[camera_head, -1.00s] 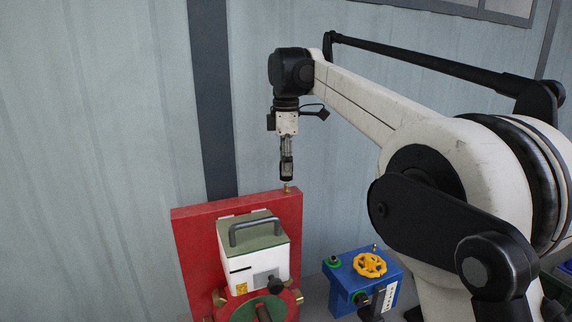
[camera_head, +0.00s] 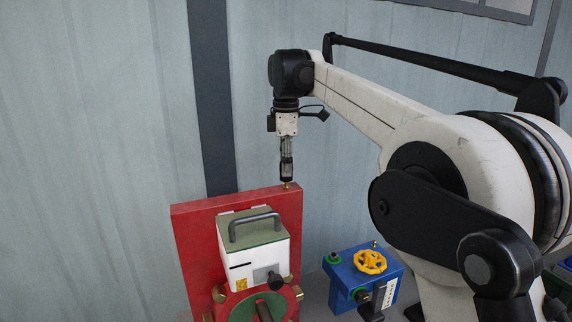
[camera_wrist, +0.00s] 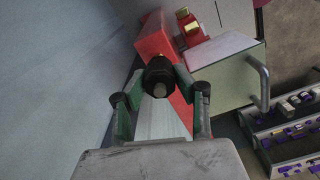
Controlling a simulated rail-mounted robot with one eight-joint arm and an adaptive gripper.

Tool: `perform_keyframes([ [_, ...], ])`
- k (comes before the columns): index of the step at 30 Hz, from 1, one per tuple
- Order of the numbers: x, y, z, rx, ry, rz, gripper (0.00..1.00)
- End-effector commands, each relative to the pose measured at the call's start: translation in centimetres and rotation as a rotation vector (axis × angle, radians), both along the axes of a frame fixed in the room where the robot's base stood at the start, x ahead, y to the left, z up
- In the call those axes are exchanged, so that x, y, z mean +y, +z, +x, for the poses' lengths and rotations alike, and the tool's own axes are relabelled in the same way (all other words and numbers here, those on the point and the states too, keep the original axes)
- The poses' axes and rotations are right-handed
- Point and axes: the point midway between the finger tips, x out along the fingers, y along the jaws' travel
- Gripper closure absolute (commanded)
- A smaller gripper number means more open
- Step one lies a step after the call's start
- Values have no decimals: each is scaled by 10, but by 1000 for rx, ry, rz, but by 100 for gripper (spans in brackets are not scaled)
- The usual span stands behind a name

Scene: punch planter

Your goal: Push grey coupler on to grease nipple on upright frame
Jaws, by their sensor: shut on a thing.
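The upright frame is a red plate (camera_head: 200,225) standing below my gripper. The small brass grease nipple (camera_head: 287,186) sticks up from its top edge near the right corner. My gripper (camera_head: 286,150) points straight down and is shut on the coupler (camera_head: 286,172), a dark grey cylinder held upright. The coupler's lower end is right above the nipple. I cannot tell whether they touch. In the wrist view the coupler (camera_wrist: 159,76) shows as a dark round body beyond the green-and-black fingers.
A white box with a green top and grey handle (camera_head: 255,225) sits against the red plate, below left of the coupler. A blue block with a yellow handwheel (camera_head: 370,262) stands to the right. The corrugated wall (camera_head: 120,130) is behind.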

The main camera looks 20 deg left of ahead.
Motion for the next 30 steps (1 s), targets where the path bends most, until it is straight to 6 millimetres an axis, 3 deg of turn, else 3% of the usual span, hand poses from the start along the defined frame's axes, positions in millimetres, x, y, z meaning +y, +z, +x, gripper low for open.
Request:
perform_keyframes([
  [26, 0, -14, 0, 0, 0, 0, 99],
  [27, 0, -14, 0, 0, 0, 0, 69],
  [30, 0, -14, 0, 0, 0, 0, 55],
])
